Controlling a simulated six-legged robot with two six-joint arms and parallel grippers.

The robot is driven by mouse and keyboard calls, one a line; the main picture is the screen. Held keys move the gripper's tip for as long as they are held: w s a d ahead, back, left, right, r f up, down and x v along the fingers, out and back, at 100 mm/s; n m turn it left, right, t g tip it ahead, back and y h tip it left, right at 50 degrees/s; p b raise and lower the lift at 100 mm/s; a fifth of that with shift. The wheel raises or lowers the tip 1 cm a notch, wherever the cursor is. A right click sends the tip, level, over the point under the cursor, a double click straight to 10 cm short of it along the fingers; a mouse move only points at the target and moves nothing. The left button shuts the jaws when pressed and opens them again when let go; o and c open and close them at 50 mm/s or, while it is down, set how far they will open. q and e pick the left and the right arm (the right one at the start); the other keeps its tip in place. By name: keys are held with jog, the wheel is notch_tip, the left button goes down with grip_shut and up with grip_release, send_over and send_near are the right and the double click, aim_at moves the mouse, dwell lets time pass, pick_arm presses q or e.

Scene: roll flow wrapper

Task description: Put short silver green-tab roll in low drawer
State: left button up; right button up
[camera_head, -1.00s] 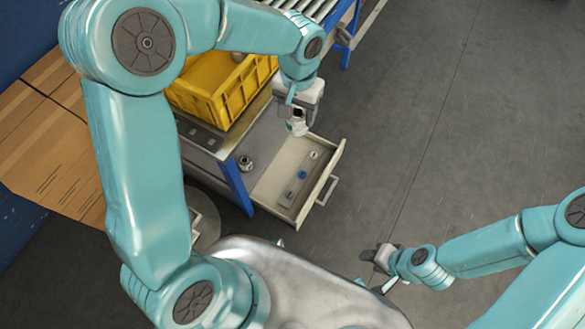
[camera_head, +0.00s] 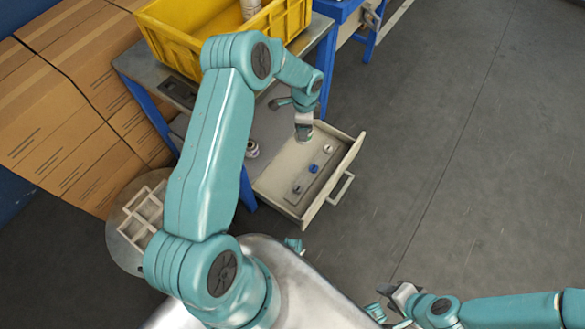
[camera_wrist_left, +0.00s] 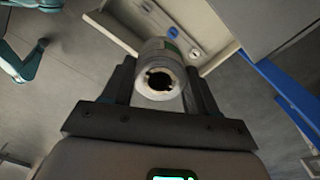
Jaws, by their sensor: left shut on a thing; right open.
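A short silver roll with a green tab (camera_wrist_left: 160,75) is between the fingers of my left gripper (camera_wrist_left: 158,95) in the left wrist view, its hollow end facing the camera. In the head view my left gripper (camera_head: 304,128) is at the inner part of the open low drawer (camera_head: 343,172), and the roll in it is mostly hidden. The drawer is cream, with a handle on its front, and holds a strip with small blue and grey pieces (camera_head: 313,169); it also shows in the left wrist view (camera_wrist_left: 211,62). My right gripper (camera_head: 400,295) is open and empty over the floor at lower right.
A yellow crate (camera_head: 180,42) stands on the bench above the drawer. A small roll (camera_head: 252,149) is on the shelf left of the drawer. Cardboard boxes (camera_head: 60,110) fill the left side. The floor (camera_head: 450,150) to the right is clear.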

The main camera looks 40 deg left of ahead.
pick_arm(q)
jog(key=a+f+m+b, duration=0.1)
jog(key=a+f+b, duration=0.1)
jog(key=f, duration=0.9)
jog(key=s+a+f+m+b, duration=0.1)
jog(key=f+b, duration=0.4)
jog(key=f, duration=0.6)
jog(key=s+a+f+m+b, duration=0.1)
jog(key=a+f+b, duration=0.2)
jog(key=f, duration=0.8)
jog(key=shift+s+f+m+b, duration=0.2)
jog(key=shift+f+m+b, duration=0.2)
jog(key=shift+b, duration=0.25)
jog(key=shift+r, duration=0.1)
pick_arm(e)
notch_tip(320, 180, down, 13)
jog(key=shift+w+d+r, duration=0.2)
jog(key=shift+w+d, duration=0.1)
jog(key=shift+w, duration=0.1)
pick_arm(q)
jog(key=shift+f, duration=0.25)
jog(key=o, duration=1.1)
jog(key=shift+o, duration=0.2)
jog(key=shift+r, duration=0.1)
pick_arm(e)
jog(key=shift+f, duration=0.25)
jog(key=shift+r, duration=0.1)
